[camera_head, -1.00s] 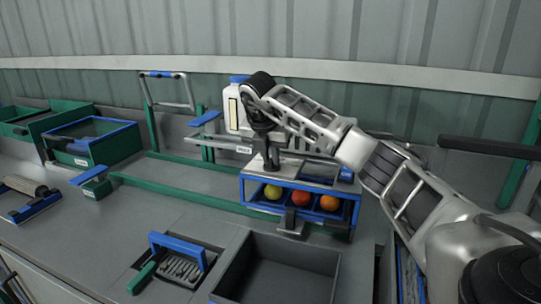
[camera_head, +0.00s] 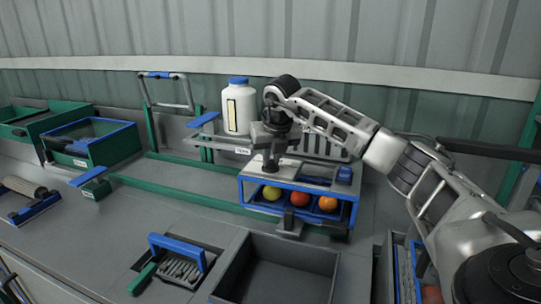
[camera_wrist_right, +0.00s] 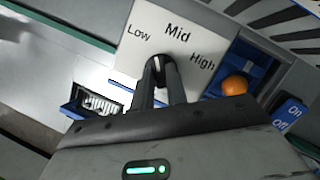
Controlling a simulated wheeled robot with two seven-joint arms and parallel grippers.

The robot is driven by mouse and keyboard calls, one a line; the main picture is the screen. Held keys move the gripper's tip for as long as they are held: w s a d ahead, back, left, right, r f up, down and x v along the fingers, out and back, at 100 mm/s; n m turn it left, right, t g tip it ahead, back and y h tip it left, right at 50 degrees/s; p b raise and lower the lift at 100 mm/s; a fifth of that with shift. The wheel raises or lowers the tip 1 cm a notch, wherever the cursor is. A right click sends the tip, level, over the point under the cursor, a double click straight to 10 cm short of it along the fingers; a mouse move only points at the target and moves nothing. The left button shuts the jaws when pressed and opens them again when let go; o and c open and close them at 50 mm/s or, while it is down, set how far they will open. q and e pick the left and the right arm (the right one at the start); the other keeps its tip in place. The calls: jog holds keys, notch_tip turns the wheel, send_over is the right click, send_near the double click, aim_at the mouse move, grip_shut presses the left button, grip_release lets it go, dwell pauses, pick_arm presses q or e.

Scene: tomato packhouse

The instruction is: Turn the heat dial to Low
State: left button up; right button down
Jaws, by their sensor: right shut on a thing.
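The heat dial's pale plate (camera_wrist_right: 185,20) shows in the right wrist view with the words Low, Mid and High, Low on the left and High on the right. My right gripper (camera_wrist_right: 163,72) is shut on the dial knob (camera_wrist_right: 157,62). A white mark on the knob shows between the fingers, roughly toward the gap between Low and Mid; its exact setting is hard to tell. In the head view my right gripper (camera_head: 270,166) points down onto the top of the blue-framed unit (camera_head: 300,186), and hides the knob. My left gripper is not in view.
Yellow, red and orange tomatoes sit in the unit's front bays. A blue On/Off switch (camera_wrist_right: 290,112) lies right of the dial. A white bottle (camera_head: 238,110) stands behind.

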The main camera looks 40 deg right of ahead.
jog(key=n+y, duration=0.1)
jog(key=n, duration=0.1)
jog(key=n+p, duration=0.1)
jog(key=n, duration=0.1)
jog(key=shift+d+n+y, duration=0.2)
jog(key=shift+n+y, duration=0.1)
jog(key=shift+y, duration=0.1)
dwell(0.4)
jog(key=c, duration=1.4)
grip_release()
jog(key=shift+s, duration=0.1)
jog(key=v, duration=1.6)
jog(key=shift+s, duration=0.2)
jog(key=shift+f, duration=0.1)
